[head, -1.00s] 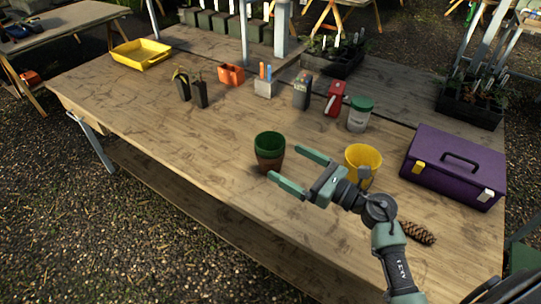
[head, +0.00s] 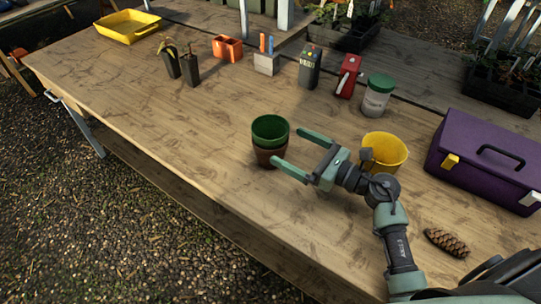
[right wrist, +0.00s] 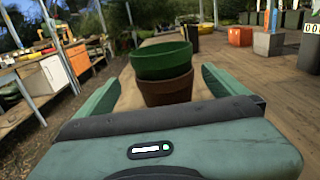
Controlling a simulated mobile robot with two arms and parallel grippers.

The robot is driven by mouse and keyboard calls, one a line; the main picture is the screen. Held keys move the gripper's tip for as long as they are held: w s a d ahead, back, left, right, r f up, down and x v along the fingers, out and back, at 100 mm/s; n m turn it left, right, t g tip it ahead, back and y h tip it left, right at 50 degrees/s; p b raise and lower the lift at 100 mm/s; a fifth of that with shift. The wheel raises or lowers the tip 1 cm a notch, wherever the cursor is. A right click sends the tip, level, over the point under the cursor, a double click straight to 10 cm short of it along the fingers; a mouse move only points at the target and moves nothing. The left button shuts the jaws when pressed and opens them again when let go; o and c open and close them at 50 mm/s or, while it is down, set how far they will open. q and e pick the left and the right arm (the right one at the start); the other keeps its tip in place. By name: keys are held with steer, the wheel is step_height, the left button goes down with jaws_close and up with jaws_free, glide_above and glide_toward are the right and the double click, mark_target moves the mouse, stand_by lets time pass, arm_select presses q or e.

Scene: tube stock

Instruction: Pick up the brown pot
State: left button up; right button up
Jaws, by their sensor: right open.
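The brown pot (head: 268,157) stands upright on the wooden table, with a green pot (head: 270,130) nested in its top. My right gripper (head: 288,150) is open, its two fingers pointing left at the pots. The fingertips are at or just beside the right side of the stack; I cannot tell whether they touch. In the right wrist view the brown pot (right wrist: 167,88) and the green pot (right wrist: 162,60) show between the two spread fingers. The left gripper is not in view.
A yellow pot (head: 386,150) stands close behind my right gripper. A purple toolbox (head: 480,165), a pine cone (head: 446,242) and a green-lidded jar (head: 377,97) are to the right. The table (head: 170,125) left of the pots is clear.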

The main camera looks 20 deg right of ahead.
mark_target(258, 132)
steer(key=shift+f, duration=0.6)
steer(key=shift+w+a, duration=0.1)
steer(key=shift+w, duration=0.05)
steer(key=p+x, duration=0.2)
steer(key=x, duration=0.5)
steer(key=shift+w, duration=0.4)
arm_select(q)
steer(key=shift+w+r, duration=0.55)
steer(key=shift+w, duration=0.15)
arm_select(e)
steer(key=c, duration=1.2)
